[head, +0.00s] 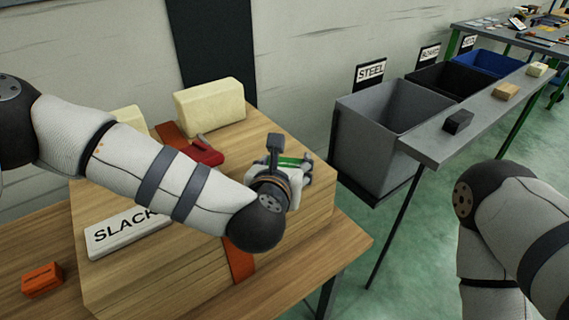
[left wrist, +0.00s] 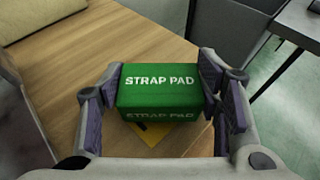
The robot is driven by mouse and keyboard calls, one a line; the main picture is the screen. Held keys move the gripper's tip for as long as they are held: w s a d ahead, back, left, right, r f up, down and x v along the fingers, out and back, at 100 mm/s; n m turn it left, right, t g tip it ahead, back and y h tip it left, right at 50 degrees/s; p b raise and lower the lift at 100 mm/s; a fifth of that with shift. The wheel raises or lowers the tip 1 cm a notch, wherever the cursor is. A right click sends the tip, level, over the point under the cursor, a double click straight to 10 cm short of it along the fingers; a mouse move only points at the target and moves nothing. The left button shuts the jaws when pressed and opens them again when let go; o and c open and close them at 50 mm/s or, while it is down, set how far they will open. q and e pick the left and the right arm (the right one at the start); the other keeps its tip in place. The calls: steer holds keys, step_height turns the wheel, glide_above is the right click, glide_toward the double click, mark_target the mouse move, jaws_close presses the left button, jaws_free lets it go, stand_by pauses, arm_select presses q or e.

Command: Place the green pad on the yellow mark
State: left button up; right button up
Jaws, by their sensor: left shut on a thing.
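The green pad (left wrist: 158,88), a block lettered "STRAP PAD", is between the fingers of my left gripper (left wrist: 160,95) in the left wrist view. The gripper is shut on its two sides. The yellow mark (left wrist: 160,140) shows on the wooden top just below the pad, partly hidden by it. Whether the pad touches the top I cannot tell. In the head view my left gripper (head: 292,172) is over the right part of the wooden box, with a sliver of the green pad (head: 290,161) showing. My right arm enters at the right; its gripper is out of view.
The wooden box (head: 110,270) stands on a table, crossed by an orange strap (head: 240,262) with a red ratchet (head: 205,152). A "SLACK" sign (head: 125,230), cream blocks (head: 210,105) and an orange block (head: 42,280) are near. A grey steel bin (head: 375,140) stands right.

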arm_select(q)
steer(key=shift+r, duration=0.1)
steer(key=shift+f, duration=0.25)
steer(key=o, duration=1.2)
steer(key=shift+r, duration=0.1)
steer(key=shift+o, duration=0.2)
steer(key=shift+s+r, duration=0.1)
steer(key=shift+r, duration=0.25)
steer(key=p+v, duration=0.2)
steer(key=v, duration=0.9)
steer(key=shift+s, duration=0.4)
arm_select(e)
steer(key=shift+w+r+t, duration=0.4)
steer(key=shift+w+r, duration=0.75)
